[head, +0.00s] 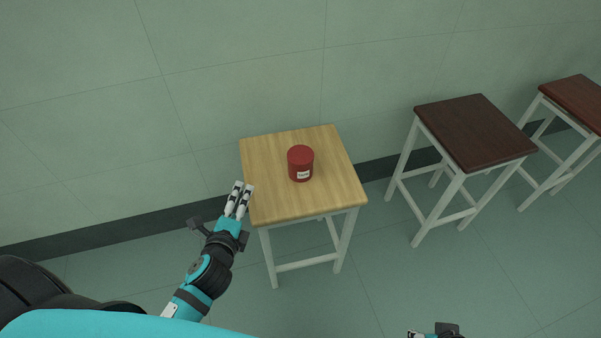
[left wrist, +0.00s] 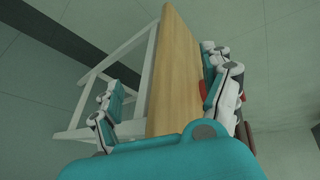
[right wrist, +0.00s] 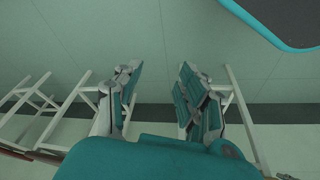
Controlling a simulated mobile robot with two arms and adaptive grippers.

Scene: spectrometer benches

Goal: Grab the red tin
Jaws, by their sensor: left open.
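The red tin (head: 300,163) is a short, upright can with a white label, standing on the light wooden stool top (head: 267,205). My left gripper (head: 241,196) is open and empty at the left edge of that stool, apart from the tin. In the left wrist view the stool top (left wrist: 175,75) shows between its spread fingers, and a sliver of the red tin (left wrist: 203,91) shows, mostly hidden by the right-hand finger. My right gripper (right wrist: 158,95) has its fingers apart with nothing between them; only a bit of it shows at the head view's bottom edge.
A dark brown stool (head: 475,130) stands to the right, with another dark stool (head: 580,100) beyond it at the right edge. A tiled green wall (head: 250,75) runs behind the stools. The floor between the stools and in front is clear.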

